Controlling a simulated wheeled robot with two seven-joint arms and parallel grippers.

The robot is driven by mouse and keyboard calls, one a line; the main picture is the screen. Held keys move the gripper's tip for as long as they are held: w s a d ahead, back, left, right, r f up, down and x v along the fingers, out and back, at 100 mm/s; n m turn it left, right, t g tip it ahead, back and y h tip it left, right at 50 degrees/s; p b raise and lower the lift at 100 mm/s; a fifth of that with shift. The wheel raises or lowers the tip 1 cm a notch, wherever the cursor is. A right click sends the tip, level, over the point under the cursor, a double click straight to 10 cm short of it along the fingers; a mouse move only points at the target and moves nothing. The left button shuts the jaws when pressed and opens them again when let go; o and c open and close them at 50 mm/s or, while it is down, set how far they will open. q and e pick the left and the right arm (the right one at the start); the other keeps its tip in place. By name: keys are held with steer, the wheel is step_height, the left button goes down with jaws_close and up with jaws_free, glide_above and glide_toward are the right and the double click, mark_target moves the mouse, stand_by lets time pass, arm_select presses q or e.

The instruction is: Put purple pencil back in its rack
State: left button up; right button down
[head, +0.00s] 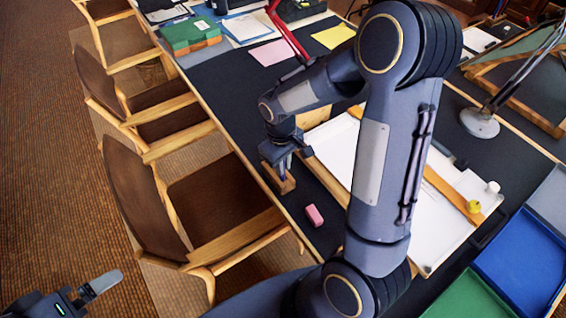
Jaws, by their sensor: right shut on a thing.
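My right gripper (284,166) points down over the left edge of the dark table, just above a small wooden rack block (287,186). It is shut on a thin purplish upright piece, the purple pencil (289,163), seen only as a sliver between the fingers. The pencil's lower end is at the rack's top; I cannot tell whether it sits in a hole. My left gripper (103,284) is low at the bottom left, over the floor and away from the table. Its finger opening is not clear.
A pink eraser (314,215) lies right of the rack. A white drawing board (335,150) with a wooden straightedge lies behind my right arm. Blue (515,258) and green (468,300) trays are at the lower right. A lamp base (479,123) stands at the right. Chairs (215,200) line the left edge.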

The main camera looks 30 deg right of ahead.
steer(key=shift+f, duration=0.1)
steer(key=c, duration=1.4)
jaws_free()
steer(key=shift+o, duration=0.2)
steer(key=r, duration=0.8)
steer(key=shift+w, duration=0.2)
steer(key=shift+f, duration=0.1)
